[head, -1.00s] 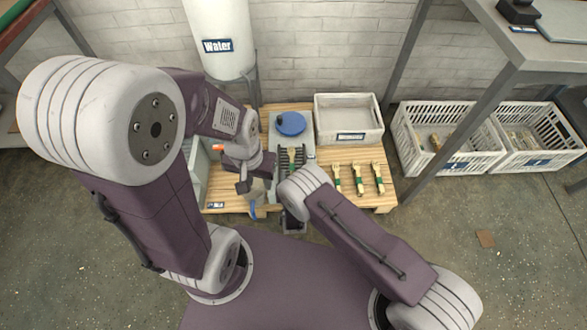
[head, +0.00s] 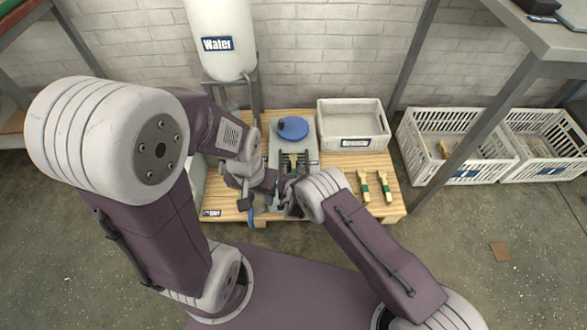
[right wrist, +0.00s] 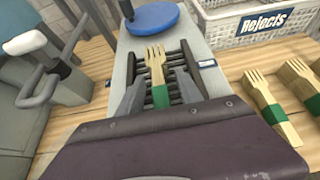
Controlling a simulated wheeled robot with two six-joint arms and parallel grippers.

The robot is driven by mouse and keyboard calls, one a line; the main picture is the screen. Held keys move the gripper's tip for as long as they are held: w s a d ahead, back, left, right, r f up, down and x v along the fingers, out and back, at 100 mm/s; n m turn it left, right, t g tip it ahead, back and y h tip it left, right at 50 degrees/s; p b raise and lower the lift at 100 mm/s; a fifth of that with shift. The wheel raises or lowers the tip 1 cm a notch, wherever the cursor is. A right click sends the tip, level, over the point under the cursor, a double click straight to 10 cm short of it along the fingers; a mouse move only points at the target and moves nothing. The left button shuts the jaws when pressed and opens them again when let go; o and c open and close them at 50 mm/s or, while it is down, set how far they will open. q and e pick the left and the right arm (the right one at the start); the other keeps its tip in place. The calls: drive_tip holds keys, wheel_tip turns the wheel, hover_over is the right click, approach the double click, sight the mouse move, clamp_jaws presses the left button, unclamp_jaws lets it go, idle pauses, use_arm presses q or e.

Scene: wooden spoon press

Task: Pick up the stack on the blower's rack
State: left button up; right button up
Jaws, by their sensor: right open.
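The stack, wooden forks bound with a green band, lies on the blower's dark slatted rack; it shows in the head view (head: 293,160) and the right wrist view (right wrist: 157,80). The blower (head: 308,135) is a grey unit with a blue disc (head: 293,128) behind the rack. My right gripper (right wrist: 160,90) is open, with its fingers on either side of the stack and a gap at each side. In the head view my right arm partly hides the rack.
More banded fork stacks (head: 364,186) (head: 385,186) lie on the wooden pallet table right of the rack. A grey bin labelled Rejects (right wrist: 265,22) stands behind them. Two white crates (head: 460,150) (head: 540,150) are at the right. A water tank (head: 222,45) stands at the back left.

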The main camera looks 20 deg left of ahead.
sight(294, 168)
clamp_jaws()
wheel_tip(294, 168, up, 5)
drive_tip(key=p, duration=0.4)
drive_tip(key=shift+r, duration=0.1)
drive_tip(key=s+d+r+p, duration=0.3)
drive_tip(key=d+r+p, duration=0.2)
drive_tip(key=d, duration=0.6)
drive_tip(key=shift+d+r+p, duration=0.15)
drive_tip(key=shift+r+p, duration=0.25)
drive_tip(key=shift+p, duration=0.75)
